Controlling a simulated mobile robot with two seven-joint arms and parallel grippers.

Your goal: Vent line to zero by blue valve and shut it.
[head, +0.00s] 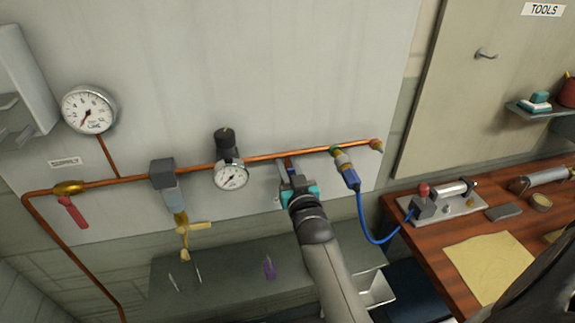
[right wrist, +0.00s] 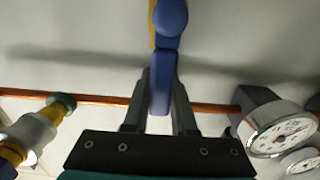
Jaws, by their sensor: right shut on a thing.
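The blue valve (head: 288,162) is on the copper pipe (head: 265,156), mostly hidden behind my right gripper (head: 290,175) in the head view. In the right wrist view its blue handle (right wrist: 160,95) lies between the two fingers of the right gripper (right wrist: 160,78), which is shut on it. My left gripper is not in view.
A larger gauge (head: 88,108) and a red-handled valve (head: 70,208) are at the left. A coupling (head: 346,170) with a blue hose (head: 362,220) is just right of my gripper. The wooden bench (head: 445,262) holds tools.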

